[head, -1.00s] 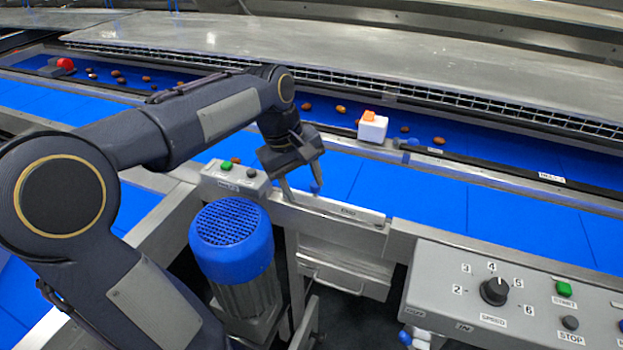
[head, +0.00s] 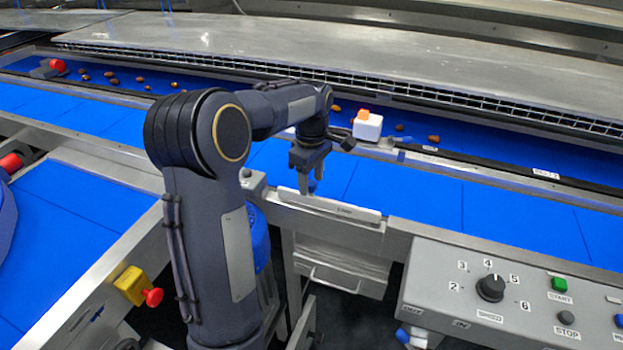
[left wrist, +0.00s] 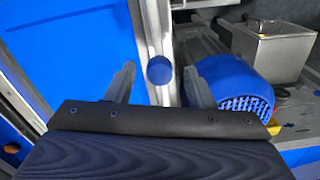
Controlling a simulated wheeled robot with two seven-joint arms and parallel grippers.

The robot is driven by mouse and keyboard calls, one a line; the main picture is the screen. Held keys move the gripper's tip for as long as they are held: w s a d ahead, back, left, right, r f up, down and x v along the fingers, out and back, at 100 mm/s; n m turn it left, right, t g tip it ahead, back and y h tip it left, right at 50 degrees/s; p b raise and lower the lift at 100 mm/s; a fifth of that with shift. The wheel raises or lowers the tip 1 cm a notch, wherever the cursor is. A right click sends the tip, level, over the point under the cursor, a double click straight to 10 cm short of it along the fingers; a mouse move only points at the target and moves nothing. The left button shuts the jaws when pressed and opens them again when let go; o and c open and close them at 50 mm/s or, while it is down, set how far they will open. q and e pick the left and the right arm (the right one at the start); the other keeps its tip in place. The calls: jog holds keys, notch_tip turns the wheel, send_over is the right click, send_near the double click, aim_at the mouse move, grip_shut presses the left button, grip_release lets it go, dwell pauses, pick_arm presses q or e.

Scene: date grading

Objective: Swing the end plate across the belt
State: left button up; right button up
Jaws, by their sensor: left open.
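The end plate (head: 330,205) is a pale, narrow plate with a small label, lying along the near edge of the blue belt (head: 410,190). A round blue knob (head: 314,186) stands at its left end, partly hidden by my fingers. My left gripper (head: 312,182) is open and points down at the knob. In the left wrist view the blue knob (left wrist: 160,70) shows between the two spread fingers (left wrist: 158,84), with a gap on both sides. I cannot tell how far the fingers reach down around it. My right gripper is not in view.
A control panel (head: 450,290) with a speed dial stands at the front right. A white block (head: 368,127) with an orange top sits beyond the belt near several dates. A blue-capped motor (left wrist: 228,88) is close beside the gripper. A red button (head: 153,297) is at lower left.

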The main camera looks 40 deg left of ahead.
pick_arm(q)
jog(key=shift+f, duration=0.2)
jog(key=shift+c, duration=0.2)
grip_shut()
jog(key=shift+w, duration=0.1)
